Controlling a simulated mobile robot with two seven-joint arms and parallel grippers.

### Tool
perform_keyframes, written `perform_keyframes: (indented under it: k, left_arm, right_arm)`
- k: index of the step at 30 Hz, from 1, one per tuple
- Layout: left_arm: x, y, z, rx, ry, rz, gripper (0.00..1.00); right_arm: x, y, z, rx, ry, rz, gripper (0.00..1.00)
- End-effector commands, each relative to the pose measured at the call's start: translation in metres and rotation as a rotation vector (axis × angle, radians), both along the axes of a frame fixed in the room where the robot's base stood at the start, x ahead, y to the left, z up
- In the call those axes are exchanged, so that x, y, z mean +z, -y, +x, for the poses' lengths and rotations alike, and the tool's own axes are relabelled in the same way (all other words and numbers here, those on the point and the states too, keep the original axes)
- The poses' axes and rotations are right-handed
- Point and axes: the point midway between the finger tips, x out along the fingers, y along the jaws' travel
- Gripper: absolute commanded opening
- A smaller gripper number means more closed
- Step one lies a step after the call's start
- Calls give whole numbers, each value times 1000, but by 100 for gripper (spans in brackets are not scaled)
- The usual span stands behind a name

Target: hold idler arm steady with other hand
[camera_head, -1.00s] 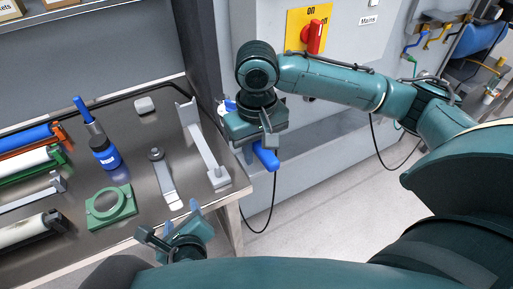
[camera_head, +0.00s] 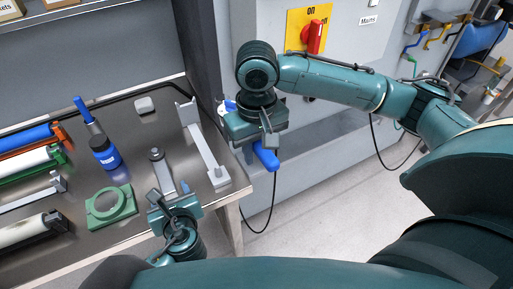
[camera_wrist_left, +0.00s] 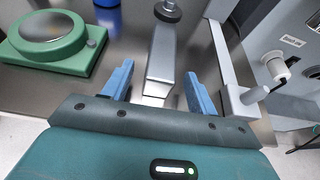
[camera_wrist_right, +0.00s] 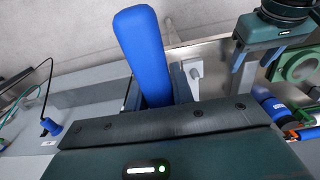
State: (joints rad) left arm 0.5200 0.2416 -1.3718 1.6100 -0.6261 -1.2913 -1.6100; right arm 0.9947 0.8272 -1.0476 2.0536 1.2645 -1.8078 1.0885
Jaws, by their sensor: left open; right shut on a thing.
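The idler arm, seemingly the flat grey bar with a round boss (camera_head: 160,170), lies on the metal bench near its front edge. In the left wrist view the bar (camera_wrist_left: 162,50) runs between my left fingers. My left gripper (camera_head: 172,193) is open at the bar's near end, one blue finger on each side, with a visible gap on both sides in the wrist view (camera_wrist_left: 158,88). My right gripper (camera_head: 262,145) is shut on a blue-handled tool (camera_head: 266,158), held clear of the bench in front of the grey cabinet. The blue handle (camera_wrist_right: 143,45) fills the middle of the right wrist view.
A long grey bracket (camera_head: 205,150) lies just right of the bar. A green ring housing (camera_head: 110,206) and a blue bottle (camera_head: 105,154) are to its left, with several rollers beyond. The grey cabinet (camera_head: 350,110) has a red switch (camera_head: 314,37).

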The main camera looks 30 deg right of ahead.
Motion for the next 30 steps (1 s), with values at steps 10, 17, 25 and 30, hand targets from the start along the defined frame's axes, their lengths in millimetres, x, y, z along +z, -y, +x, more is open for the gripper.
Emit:
perform_keyframes:
  k: [10,17,25,30]
  left_arm:
    - [-12,0,31,0,0,-1,58]
    - [-14,0,34,1,-1,-3,58]
    - [-14,0,34,1,-1,-2,49]
    - [-14,0,34,1,-1,-2,35]
  right_arm:
    - [1,0,1,0,3,1,0]
    - [1,0,1,0,3,1,0]
    - [1,0,1,0,3,1,0]
    - [1,0,1,0,3,1,0]
